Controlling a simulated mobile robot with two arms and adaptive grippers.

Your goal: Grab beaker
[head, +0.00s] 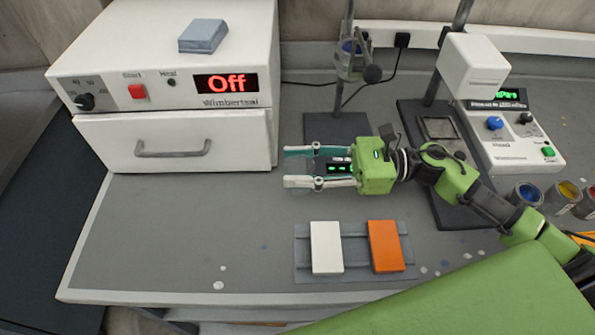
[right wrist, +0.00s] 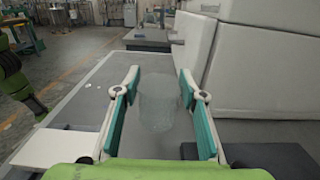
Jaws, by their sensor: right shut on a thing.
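The clear glass beaker (right wrist: 157,103) shows faintly in the right wrist view, between the two teal-padded fingers. My right gripper (head: 291,167) is shut on it, with a finger along each side. In the head view the gripper points left over the grey bench, behind the white and orange blocks. The beaker (head: 306,168) is hard to make out there because it is transparent. I cannot tell whether its base touches the bench. My left gripper does not show in the head view.
A white oven (head: 180,141) reading "Off" stands at the back left. A white block (head: 326,247) and an orange block (head: 385,246) lie on a grey rack in front. A stand (head: 337,128) and instrument (head: 500,125) are behind. Paint cans (head: 527,194) stand right. The left bench is clear.

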